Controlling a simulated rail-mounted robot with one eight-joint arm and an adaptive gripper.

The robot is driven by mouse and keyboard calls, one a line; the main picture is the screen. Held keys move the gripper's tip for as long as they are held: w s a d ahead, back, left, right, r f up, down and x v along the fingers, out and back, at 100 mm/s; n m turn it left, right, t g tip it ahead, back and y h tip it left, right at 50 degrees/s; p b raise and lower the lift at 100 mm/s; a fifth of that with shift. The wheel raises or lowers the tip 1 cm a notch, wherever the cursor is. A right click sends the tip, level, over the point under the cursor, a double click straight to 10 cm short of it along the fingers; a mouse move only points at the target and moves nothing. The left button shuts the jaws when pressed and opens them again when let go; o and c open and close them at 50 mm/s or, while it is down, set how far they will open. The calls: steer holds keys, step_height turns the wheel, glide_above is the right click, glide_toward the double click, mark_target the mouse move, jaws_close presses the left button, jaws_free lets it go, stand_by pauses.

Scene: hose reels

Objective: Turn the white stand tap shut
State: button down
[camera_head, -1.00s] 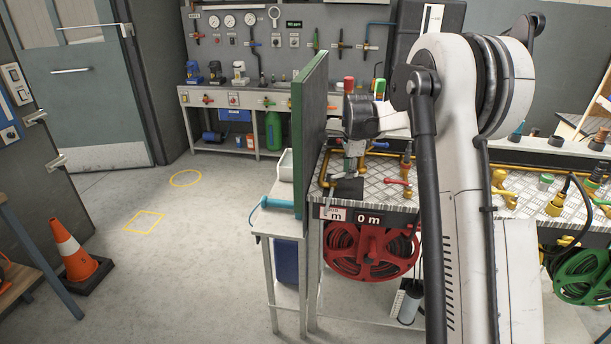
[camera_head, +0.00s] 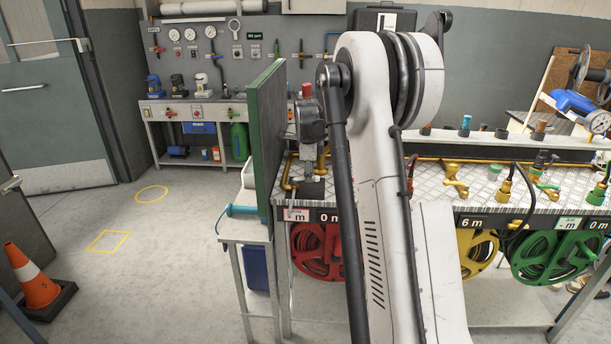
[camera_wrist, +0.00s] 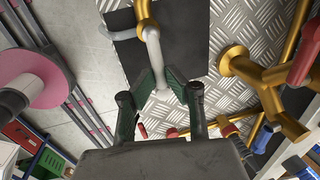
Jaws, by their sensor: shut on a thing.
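In the wrist view, my gripper (camera_wrist: 161,86) has its two green-tipped fingers closed around the lower end of a white lever (camera_wrist: 154,62). The lever seems to be the handle of the white stand tap. It meets a brass pipe or ring (camera_wrist: 147,22) above the fingers, and a second white arm (camera_wrist: 118,37) runs off to the left there. A dark mat or plate (camera_wrist: 176,50) lies behind it. In the head view, my gripper (camera_head: 311,163) is low over the bench's left end. The tap is mostly hidden there, and its exact handle angle cannot be told.
A green upright board (camera_head: 267,135) stands close left of my gripper. Brass pipe (camera_head: 289,172) runs around the bench end. Brass taps (camera_head: 454,180) stand further right on the checker-plate bench (camera_head: 430,196). Red (camera_head: 316,250), yellow and green hose reels hang below.

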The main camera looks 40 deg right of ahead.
steer(key=c, duration=1.8)
jaws_free()
steer(key=shift+o, duration=0.2)
steer(key=shift+r, duration=0.1)
step_height(320, 180, up, 12)
steer(key=s+a, duration=0.1)
steer(key=shift+s+a, duration=0.3)
steer(key=shift+s, duration=0.1)
steer(key=shift+f, duration=0.2)
